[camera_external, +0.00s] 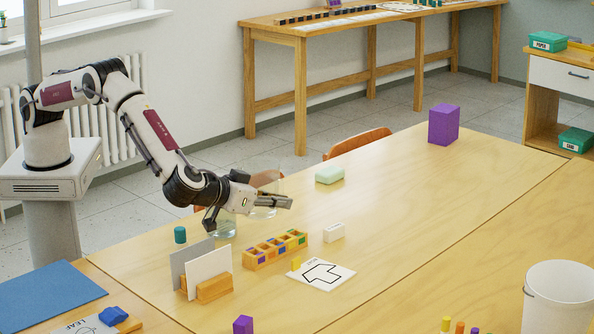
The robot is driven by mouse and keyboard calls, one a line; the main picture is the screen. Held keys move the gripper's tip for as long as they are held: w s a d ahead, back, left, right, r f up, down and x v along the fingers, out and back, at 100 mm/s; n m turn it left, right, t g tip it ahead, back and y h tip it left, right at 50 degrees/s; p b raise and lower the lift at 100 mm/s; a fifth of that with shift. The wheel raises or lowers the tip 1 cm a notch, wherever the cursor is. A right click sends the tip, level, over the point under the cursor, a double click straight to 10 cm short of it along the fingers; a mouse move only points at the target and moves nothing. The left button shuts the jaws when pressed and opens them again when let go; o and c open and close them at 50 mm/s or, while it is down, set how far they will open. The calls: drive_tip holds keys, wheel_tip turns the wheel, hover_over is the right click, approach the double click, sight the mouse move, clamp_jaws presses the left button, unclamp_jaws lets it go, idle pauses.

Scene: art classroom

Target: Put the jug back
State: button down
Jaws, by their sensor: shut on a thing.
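My gripper (282,202) reaches in from the left, low over the table, with its fingers pointing right. It is shut on a clear see-through vessel, which I take to be the jug (266,181); the fingers hide part of it. I cannot tell whether its base touches the table. A second clear glass vessel (224,228) stands just left of it, below my wrist and partly hidden by it. The wooden table (400,190) lies under both.
A wooden block tray (262,258), a white block (333,233) and an outline card (322,274) lie in front. Upright panels (207,270) and a teal cylinder (180,235) stand left. A pale green block (329,174) and purple block (443,125) stand behind.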

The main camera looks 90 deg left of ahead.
drive_tip(key=w+a+r+m+h, duration=0.1)
drive_tip(key=w+a+r, duration=0.3)
drive_tip(key=a, duration=0.6)
drive_tip(key=w+a+r+m+t+h, duration=0.1)
drive_tip(key=w+a+r, duration=0.1)
drive_tip(key=w+a, duration=0.55)
drive_tip(key=w+a+r+h, duration=0.1)
drive_tip(key=w+a+r, duration=0.25)
drive_tip(key=a, duration=0.85)
drive_tip(key=s+d+f+m+t+h, duration=0.1)
drive_tip(key=d+f+m+h, duration=0.4)
drive_tip(key=f, duration=0.4)
drive_tip(key=shift+s+d+t, duration=0.3)
drive_tip(key=shift+s+d, duration=0.1)
drive_tip(key=shift+d, duration=0.15)
drive_tip(key=shift+f, duration=0.2)
wheel_tip(320, 180, down, 6)
drive_tip(key=shift+f, duration=0.15)
drive_tip(key=shift+f, duration=1.8)
